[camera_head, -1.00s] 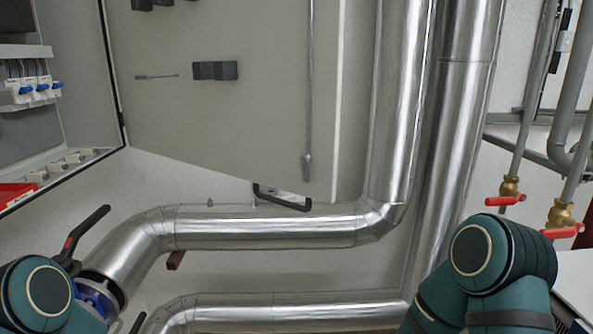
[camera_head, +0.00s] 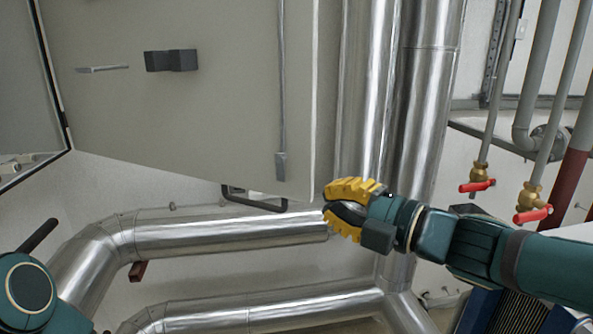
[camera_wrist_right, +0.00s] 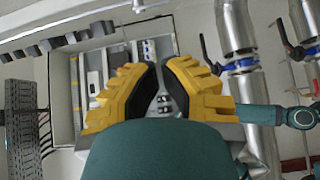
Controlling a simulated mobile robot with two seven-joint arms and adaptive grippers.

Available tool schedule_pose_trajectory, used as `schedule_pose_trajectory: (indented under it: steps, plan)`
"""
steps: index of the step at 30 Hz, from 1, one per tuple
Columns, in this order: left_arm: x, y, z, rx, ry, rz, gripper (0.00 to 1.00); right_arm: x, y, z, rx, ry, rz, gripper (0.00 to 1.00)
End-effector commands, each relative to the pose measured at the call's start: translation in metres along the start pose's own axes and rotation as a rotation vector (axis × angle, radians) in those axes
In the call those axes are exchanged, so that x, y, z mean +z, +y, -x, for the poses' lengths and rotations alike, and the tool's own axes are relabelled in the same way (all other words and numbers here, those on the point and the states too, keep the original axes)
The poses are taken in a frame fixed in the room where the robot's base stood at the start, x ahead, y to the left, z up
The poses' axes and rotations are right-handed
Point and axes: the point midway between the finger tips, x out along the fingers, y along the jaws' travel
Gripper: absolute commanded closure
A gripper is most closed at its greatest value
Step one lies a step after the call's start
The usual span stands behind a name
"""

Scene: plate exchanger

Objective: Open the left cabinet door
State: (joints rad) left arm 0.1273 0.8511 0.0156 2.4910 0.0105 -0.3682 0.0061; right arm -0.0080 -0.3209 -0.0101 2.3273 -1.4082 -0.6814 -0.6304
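The left cabinet door (camera_head: 200,115) is a large grey-beige panel at the upper left of the head view. It stands swung out from its hinge edge at the left, with its rod side facing me. My right gripper (camera_head: 328,207), with yellow fingers, is just right of the door's lower free corner, in front of the steel pipes. Its fingers (camera_wrist_right: 159,68) nearly meet at the tips in the right wrist view, and nothing shows between them. The opened cabinet (camera_wrist_right: 62,100) shows beyond them. My left gripper is out of the head view; only an arm link shows at lower left.
Steel pipes run upright (camera_head: 425,120) beside the door and across (camera_head: 230,235) below it. A dark lever (camera_head: 38,236) sticks up at lower left. Red-handled valves (camera_head: 478,185) are at right.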

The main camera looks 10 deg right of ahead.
Motion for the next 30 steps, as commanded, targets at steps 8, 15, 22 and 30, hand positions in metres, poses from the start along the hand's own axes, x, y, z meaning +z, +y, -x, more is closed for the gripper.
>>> schedule_pose_trajectory:
  steps: [8, 15, 22, 30]
  plan:
    - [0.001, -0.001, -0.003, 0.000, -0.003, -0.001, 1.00, -0.004, 0.005, -0.015, 0.006, 0.011, 0.045, 1.00]
    - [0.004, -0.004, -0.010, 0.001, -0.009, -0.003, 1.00, -0.004, 0.004, -0.061, 0.005, 0.012, 0.040, 1.00]
    - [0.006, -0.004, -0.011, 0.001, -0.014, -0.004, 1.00, 0.002, 0.006, -0.100, 0.005, 0.006, 0.039, 1.00]
    - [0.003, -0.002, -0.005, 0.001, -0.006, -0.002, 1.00, 0.031, 0.009, -0.105, 0.006, 0.006, 0.040, 1.00]
